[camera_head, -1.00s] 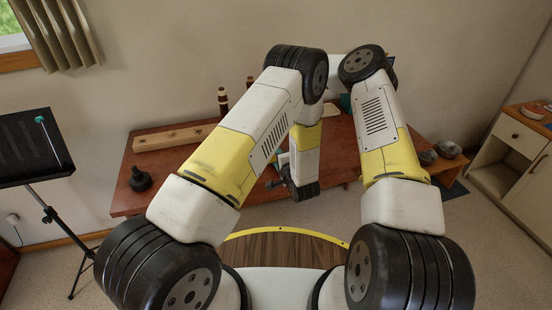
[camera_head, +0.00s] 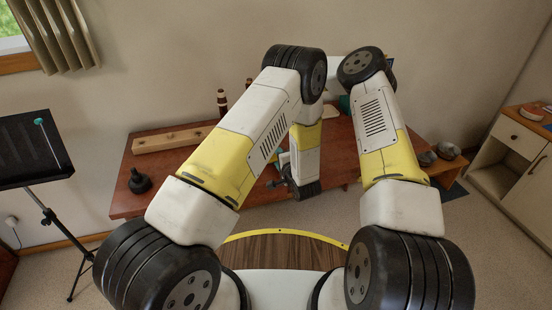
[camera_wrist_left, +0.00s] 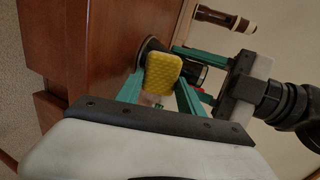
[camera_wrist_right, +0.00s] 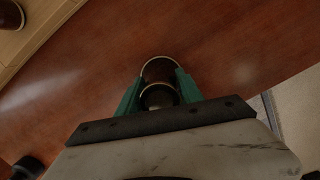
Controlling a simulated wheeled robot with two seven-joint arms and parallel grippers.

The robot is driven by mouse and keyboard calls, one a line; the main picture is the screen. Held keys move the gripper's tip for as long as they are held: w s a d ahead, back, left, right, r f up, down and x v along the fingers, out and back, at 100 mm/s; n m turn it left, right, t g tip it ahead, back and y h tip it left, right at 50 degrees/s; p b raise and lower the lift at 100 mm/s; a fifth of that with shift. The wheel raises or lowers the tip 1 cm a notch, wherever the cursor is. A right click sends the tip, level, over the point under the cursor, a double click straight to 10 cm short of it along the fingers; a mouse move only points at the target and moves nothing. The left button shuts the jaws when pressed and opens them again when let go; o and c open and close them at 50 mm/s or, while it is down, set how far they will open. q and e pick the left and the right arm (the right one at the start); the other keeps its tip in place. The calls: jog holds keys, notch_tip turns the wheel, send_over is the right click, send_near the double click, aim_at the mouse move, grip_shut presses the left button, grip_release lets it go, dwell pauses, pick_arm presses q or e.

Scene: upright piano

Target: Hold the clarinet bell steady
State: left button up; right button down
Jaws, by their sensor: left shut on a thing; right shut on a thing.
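The clarinet bell is a dark brown piece with pale rings, seen in the right wrist view (camera_wrist_right: 159,70) between the teal fingers of my right gripper (camera_wrist_right: 158,97), which is shut on it. In the left wrist view a dark round rim (camera_wrist_left: 150,45) shows behind a yellow dimpled pad, like a sponge (camera_wrist_left: 163,70). That pad sits between the teal fingers of my left gripper (camera_wrist_left: 161,95), which is shut on it, close to or touching the rim. My right gripper (camera_wrist_left: 192,75) also shows there. In the head view my left gripper (camera_head: 279,181) shows small; the bell is hidden.
The reddish table (camera_head: 125,203) carries a pale wooden block (camera_head: 172,139), a black flared object (camera_head: 139,181) and upright dark clarinet-like pieces (camera_head: 222,103). A music stand (camera_head: 35,150) is at left. Bowls (camera_head: 447,149) and a cabinet (camera_head: 512,135) are at right.

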pick_arm(q)
jog(key=shift+w+d, duration=0.1)
jog(key=shift+d, duration=0.15)
pick_arm(e)
jog(key=shift+s, duration=0.1)
pick_arm(q)
jog(key=shift+f, duration=0.3)
jog(key=shift+a, duration=0.3)
dwell(0.5)
jog(key=shift+s+a, duration=0.2)
jog(key=shift+a, duration=0.1)
jog(key=shift+a+r, duration=0.1)
jog(key=shift+r, duration=0.25)
dwell(0.4)
jog(key=shift+a, duration=0.1)
jog(key=shift+s+a, duration=0.25)
jog(key=shift+a, duration=0.15)
jog(key=shift+d+f, duration=0.1)
jog(key=shift+f, duration=0.3)
dwell(0.4)
